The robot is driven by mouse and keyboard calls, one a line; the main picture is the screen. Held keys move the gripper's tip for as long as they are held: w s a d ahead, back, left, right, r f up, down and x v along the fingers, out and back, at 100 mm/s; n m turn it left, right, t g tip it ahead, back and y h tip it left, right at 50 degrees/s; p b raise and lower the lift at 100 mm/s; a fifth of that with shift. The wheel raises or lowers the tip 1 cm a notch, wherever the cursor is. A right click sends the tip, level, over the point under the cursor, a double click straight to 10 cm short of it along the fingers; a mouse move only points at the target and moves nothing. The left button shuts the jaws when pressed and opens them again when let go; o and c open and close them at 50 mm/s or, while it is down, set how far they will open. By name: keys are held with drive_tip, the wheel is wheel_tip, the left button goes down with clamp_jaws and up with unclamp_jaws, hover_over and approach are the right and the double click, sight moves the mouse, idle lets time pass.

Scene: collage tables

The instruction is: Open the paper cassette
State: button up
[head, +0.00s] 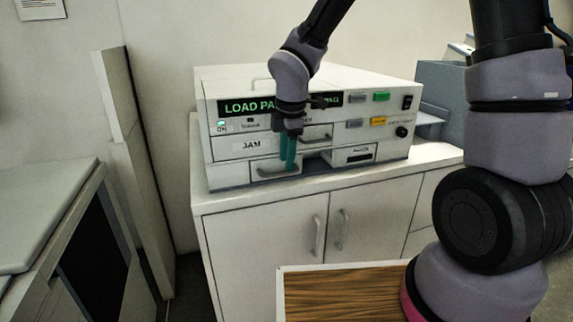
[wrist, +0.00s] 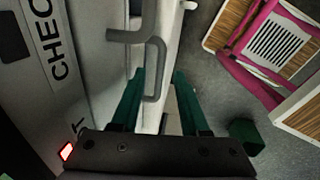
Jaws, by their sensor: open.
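A white printer-like machine (head: 235,84) stands on a cabinet, its display partly covered by my arm and reading "LOAD PA". A lower-left drawer front (head: 262,167) with a grey bar handle (head: 272,174) looks like the paper cassette; its label cannot be read, and it looks closed.
The white cabinet (head: 262,230) below has two doors with bar handles. A wood-topped surface (head: 340,295) lies in front of it. A grey counter (head: 40,210) stands at left. A pink-framed item (wrist: 275,50) shows at right in the wrist view, beyond grey floor.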

drive_tip(key=shift+w+f, duration=0.25)
drive_tip(key=shift+f, duration=0.95)
clamp_jaws()
idle(0.6)
